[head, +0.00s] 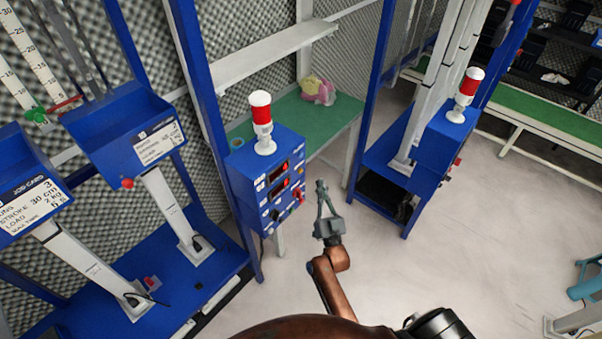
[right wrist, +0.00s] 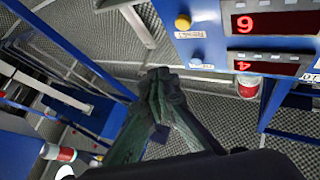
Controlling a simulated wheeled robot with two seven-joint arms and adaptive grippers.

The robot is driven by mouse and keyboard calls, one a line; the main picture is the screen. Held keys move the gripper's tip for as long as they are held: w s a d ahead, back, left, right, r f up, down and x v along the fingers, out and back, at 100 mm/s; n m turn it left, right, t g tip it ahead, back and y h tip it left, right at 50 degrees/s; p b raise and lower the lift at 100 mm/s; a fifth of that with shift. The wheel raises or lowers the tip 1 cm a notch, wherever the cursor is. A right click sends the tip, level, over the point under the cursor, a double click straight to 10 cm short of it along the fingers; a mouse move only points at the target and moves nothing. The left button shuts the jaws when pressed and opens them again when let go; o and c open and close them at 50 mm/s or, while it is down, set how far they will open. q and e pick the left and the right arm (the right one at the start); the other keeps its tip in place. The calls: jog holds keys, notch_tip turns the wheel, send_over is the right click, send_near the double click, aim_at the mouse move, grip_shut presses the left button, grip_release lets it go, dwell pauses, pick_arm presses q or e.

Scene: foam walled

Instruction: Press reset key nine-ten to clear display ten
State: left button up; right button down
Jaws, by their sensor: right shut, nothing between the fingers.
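A blue control box (head: 268,180) with dark red-lit displays, small buttons and red knobs stands left of my right gripper (head: 321,186) in the head view. My right gripper is shut and empty, its fingertips a little away from the panel. In the right wrist view, the fingertips (right wrist: 160,75) are together below the box face (right wrist: 205,45). The face shows two red displays, an upper one (right wrist: 270,22) and a lower one (right wrist: 268,64), each with a lit digit. A yellow button (right wrist: 183,21) is beside them. The small labels, including any nine-ten or ten, are unreadable. My left gripper is out of view.
A red and white beacon (head: 262,123) stands on the box. A blue frame post (head: 215,130) rises to its left, and a second blue rig (head: 445,140) stands to the right. A green bench (head: 300,122) is behind.

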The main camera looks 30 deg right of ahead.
aim_at(300, 171)
jog(key=shift+w+a+b, duration=0.25)
jog(key=shift+w+a, duration=0.1)
jog(key=shift+w, duration=0.5)
jog(key=shift+w+a+b, duration=0.2)
jog(key=shift+w+a, duration=0.15)
jog(key=shift+w, duration=0.5)
jog(key=shift+w+a+b, duration=0.25)
jog(key=shift+w+a, duration=0.1)
jog(key=shift+w, duration=0.5)
jog(key=shift+w+a, duration=0.1)
jog(key=shift+w, duration=0.05)
jog(key=shift+w+a, duration=0.1)
jog(key=shift+w, duration=0.15)
jog(key=shift+w+a, duration=0.15)
jog(key=shift+w, duration=0.25)
dwell(0.5)
jog(key=shift+s+d, duration=0.3)
jog(key=shift+s, duration=0.5)
jog(key=shift+p, duration=0.3)
